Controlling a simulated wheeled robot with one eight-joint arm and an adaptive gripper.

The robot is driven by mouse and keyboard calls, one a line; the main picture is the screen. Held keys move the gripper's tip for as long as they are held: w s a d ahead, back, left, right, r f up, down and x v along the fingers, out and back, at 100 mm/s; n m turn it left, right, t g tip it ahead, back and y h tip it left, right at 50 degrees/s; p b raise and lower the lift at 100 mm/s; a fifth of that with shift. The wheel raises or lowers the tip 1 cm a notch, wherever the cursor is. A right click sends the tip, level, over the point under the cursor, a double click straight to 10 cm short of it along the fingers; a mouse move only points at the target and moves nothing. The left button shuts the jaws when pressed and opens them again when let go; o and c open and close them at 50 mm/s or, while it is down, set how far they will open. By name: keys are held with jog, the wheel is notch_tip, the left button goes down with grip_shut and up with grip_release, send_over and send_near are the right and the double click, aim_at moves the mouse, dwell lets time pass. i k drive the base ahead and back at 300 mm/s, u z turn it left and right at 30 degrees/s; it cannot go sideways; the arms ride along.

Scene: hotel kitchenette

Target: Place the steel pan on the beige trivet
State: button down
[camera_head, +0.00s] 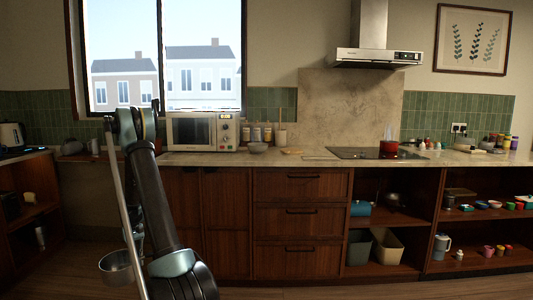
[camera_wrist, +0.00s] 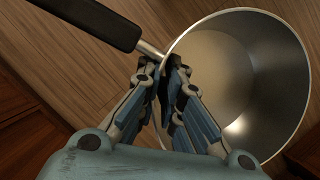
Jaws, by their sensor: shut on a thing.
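The steel pan (camera_wrist: 240,75) fills the right of the wrist view, with its dark handle (camera_wrist: 95,22) toward the upper left. My gripper (camera_wrist: 174,75) is shut on the pan at its rim, close to where the handle joins. In the head view the pan (camera_head: 116,268) hangs low at the lower left, below counter height and in front of the lower cabinets. My arm hides part of it. A small flat tan thing (camera_head: 291,152) lies on the counter left of the hob; it may be the beige trivet, but it is too small to be sure.
The long counter (camera_head: 320,158) holds a microwave (camera_head: 203,131), a grey bowl (camera_head: 258,147), several jars and a hob (camera_head: 365,154) with a red pot (camera_head: 389,147). Drawers and open shelves lie below. A side counter with a kettle (camera_head: 12,136) stands at the left.

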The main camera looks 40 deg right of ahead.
aim_at(292, 152)
jog(key=u, duration=0.1)
jog(key=k, duration=1.05)
jog(key=z, duration=1.4)
jog(key=i, duration=1)
jog(key=u, duration=0.05)
